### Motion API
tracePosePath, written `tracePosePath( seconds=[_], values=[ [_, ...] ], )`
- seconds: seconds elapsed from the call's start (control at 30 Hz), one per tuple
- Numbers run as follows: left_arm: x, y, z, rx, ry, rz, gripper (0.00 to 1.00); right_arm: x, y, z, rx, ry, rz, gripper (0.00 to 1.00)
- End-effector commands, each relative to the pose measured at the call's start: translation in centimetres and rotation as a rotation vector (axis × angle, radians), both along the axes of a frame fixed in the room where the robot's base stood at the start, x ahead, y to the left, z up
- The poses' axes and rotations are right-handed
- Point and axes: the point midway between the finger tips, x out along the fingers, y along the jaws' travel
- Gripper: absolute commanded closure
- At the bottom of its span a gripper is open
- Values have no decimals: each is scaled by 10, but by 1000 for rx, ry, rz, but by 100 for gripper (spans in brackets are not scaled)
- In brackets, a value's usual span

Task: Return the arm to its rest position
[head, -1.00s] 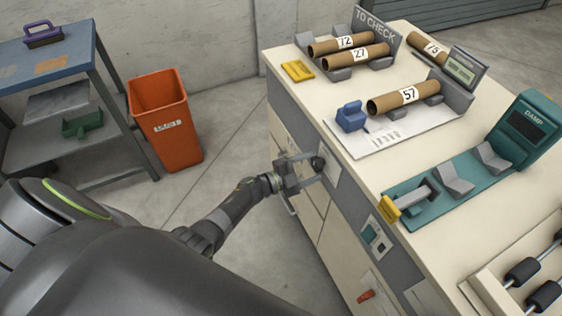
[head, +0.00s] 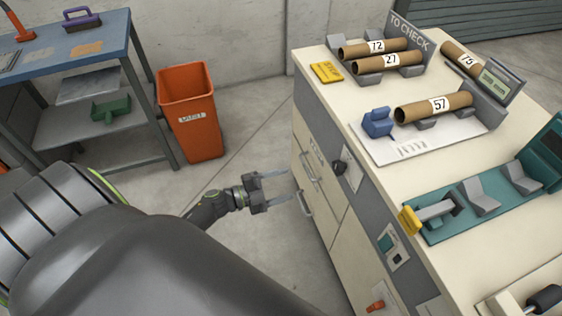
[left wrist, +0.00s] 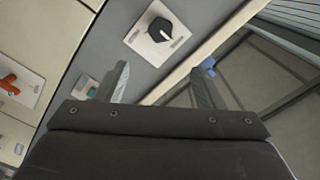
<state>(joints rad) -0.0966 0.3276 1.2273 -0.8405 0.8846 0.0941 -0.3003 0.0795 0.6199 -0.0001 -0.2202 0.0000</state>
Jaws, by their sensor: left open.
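My left gripper (head: 276,187) is open and empty in the head view. It is over the floor, to the left of the cream cabinet (head: 335,235) and apart from it. In the left wrist view its two fingers (left wrist: 160,85) are spread with nothing between them. The black rotary knob (head: 339,168) on the cabinet's grey front strip is to the right of the gripper and free of it. The knob also shows in the left wrist view (left wrist: 160,29), beyond the fingers. My right gripper is in neither view.
Drawer handles (head: 305,203) stick out from the cabinet front near the gripper. An orange bin (head: 191,125) and a blue-topped workbench (head: 70,48) stand at the left. Cardboard tubes (head: 432,106) lie on the cabinet top. The floor between bin and cabinet is clear.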

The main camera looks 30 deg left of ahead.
Motion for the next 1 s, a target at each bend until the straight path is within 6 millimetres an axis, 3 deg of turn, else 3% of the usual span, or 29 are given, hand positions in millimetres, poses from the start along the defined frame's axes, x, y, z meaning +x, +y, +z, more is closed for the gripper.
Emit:
tracePosePath(
  seconds=[0.37, 0.47, 0.57, 0.67, 0.8, 0.87, 1.0],
  values=[
    [0, 0, 0, -1, 1, 2, 38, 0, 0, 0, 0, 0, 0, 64],
    [-1, 5, -11, -18, 35, 47, 38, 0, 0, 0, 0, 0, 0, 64],
    [-8, 21, -44, -65, 140, 184, 38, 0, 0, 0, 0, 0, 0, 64],
    [-31, 46, -102, -129, 326, 397, 38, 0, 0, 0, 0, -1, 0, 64],
    [-92, 71, -187, -195, 619, 684, 38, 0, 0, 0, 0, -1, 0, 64],
    [-125, 75, -219, -214, 743, 790, 38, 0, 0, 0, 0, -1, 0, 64],
    [-213, 73, -281, -245, 1032, 1002, 38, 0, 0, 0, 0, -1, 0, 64]
  ],
)
